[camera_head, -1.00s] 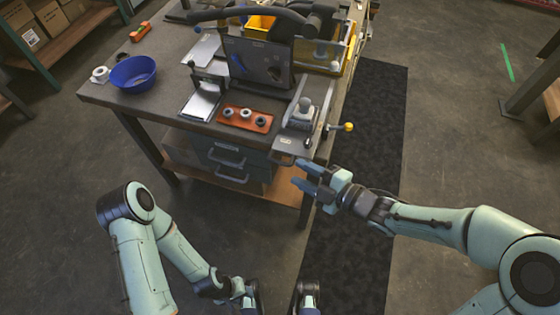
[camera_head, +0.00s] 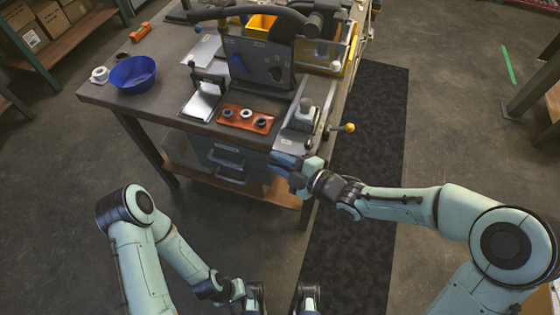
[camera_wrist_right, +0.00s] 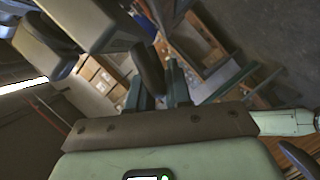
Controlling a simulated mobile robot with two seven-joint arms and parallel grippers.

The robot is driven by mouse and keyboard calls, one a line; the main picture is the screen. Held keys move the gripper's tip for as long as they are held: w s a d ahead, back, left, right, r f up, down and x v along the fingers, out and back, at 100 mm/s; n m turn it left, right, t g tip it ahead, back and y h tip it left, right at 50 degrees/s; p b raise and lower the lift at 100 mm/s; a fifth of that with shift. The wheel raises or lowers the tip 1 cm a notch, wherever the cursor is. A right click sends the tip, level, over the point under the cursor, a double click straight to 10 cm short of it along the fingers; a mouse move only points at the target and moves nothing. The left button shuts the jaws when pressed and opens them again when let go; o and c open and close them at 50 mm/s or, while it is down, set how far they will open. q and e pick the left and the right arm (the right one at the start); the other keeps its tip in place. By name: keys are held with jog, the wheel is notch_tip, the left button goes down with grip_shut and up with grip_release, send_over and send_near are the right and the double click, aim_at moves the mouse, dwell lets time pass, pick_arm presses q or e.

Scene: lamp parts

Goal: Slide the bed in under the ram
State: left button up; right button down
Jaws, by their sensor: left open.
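The press (camera_head: 305,112) stands at the bench's front right corner, with a grey block on top and a yellow-knobbed lever (camera_head: 348,127) on its right side. The grey bed (camera_head: 287,142) shows at the press's front, low down. Its front handle is mostly hidden behind my right gripper (camera_head: 281,166), which is at the bench edge right in front of it. In the right wrist view its two fingers (camera_wrist_right: 157,92) stand apart, with a dark rounded bar between and beyond them. My left gripper (camera_head: 281,295) is open and empty, low over the floor.
An orange tray (camera_head: 232,124) with several round parts lies left of the press. A blue bowl (camera_head: 133,74) and a white roll (camera_head: 99,75) are at the bench's left end. Behind the press are a dark panel (camera_head: 262,68) and a yellow bin (camera_head: 258,24).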

aim_at(278, 147)
jog(key=shift+w+d+p, duration=0.2)
jog(key=shift+w+d, duration=0.05)
jog(key=shift+w, duration=0.4)
jog(key=shift+w+d+p, duration=0.2)
jog(key=shift+w, duration=0.5)
jog(key=shift+w+d+p, duration=0.2)
jog(key=shift+w+d, duration=0.05)
jog(key=shift+w, duration=0.4)
pick_arm(q)
jog(key=shift+s+r, duration=0.2)
jog(key=shift+r, duration=0.25)
pick_arm(e)
jog(key=shift+f, duration=0.1)
jog(key=c, duration=1.1)
grip_release()
jog(key=shift+s, duration=0.1)
jog(key=shift+c, duration=0.2)
pick_arm(q)
jog(key=shift+s+r+p, duration=0.15)
jog(key=shift+r+p, duration=0.35)
jog(key=shift+p, duration=0.1)
pick_arm(e)
jog(key=v, duration=1.3)
pick_arm(q)
jog(key=shift+c, duration=0.3)
pick_arm(e)
jog(key=shift+s+d, duration=0.1)
jog(key=shift+s, duration=0.05)
